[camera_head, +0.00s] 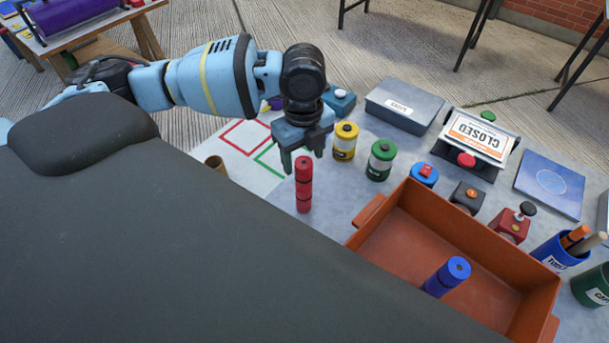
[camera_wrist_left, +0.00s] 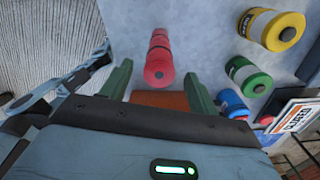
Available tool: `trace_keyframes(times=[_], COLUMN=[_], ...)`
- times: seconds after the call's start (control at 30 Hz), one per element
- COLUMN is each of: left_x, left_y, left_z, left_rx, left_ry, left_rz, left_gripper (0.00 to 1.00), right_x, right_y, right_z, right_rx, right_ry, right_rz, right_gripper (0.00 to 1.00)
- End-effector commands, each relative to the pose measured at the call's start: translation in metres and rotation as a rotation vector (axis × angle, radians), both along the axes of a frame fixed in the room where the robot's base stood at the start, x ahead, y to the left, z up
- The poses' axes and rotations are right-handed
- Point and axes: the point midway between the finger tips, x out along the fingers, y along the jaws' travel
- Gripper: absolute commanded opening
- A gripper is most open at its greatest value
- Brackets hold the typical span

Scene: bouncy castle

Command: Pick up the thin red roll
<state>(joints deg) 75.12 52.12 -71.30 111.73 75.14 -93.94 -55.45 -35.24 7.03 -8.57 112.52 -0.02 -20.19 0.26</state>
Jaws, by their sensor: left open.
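The thin red roll (camera_head: 304,186) stands upright on the grey table, left of the orange-brown tray. My left gripper (camera_head: 302,160) is open just above it, with fingers pointing down near its top. In the left wrist view the red roll (camera_wrist_left: 159,62) shows end-on between and beyond the two green fingers of my left gripper (camera_wrist_left: 158,90). It looks apart from both fingers there. My right gripper does not show in either view.
The orange-brown tray (camera_head: 402,258) holds a blue roll (camera_head: 447,277). A yellow canister (camera_head: 345,141) and a green canister (camera_head: 380,160) stand close to the right of my gripper. A brown cup (camera_head: 216,166) stands to the left. Buttons and a closed sign (camera_head: 477,138) lie farther right.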

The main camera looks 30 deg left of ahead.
Motion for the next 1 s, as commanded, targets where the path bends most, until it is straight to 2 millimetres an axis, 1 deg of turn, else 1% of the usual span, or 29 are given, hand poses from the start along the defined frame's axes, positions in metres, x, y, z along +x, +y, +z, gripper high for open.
trace_keyframes(times=[0.07,0.13,0.3,0.4,0.5,0.7,0.73,0.77,1.0], left_x=[0.000,0.000,-0.001,-0.001,-0.001,-0.001,-0.001,-0.001,-0.001], left_y=[0.000,0.000,-0.001,-0.001,-0.001,-0.001,-0.001,-0.001,-0.001], left_z=[-0.003,-0.011,-0.035,-0.046,-0.050,-0.051,-0.051,-0.051,-0.050], left_rx=[0.001,0.001,0.000,0.000,-0.001,0.000,0.000,0.000,0.000], left_ry=[0.000,0.000,-0.001,0.000,-0.002,-0.003,-0.003,-0.002,-0.003], left_rz=[0.000,0.000,0.001,0.000,0.000,0.000,0.000,0.000,0.000], left_gripper=[0.61,0.61,0.61,0.61,0.61,0.61,0.59,0.55,0.24], right_x=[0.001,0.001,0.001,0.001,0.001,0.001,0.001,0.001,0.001], right_y=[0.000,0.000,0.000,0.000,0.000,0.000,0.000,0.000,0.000], right_z=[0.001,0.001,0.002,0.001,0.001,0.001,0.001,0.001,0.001], right_rx=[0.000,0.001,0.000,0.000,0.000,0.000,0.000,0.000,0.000], right_ry=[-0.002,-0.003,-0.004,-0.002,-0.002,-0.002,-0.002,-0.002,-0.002], right_rz=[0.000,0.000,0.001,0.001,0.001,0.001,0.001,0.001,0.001], right_gripper=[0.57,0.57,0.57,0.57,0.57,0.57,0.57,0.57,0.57])
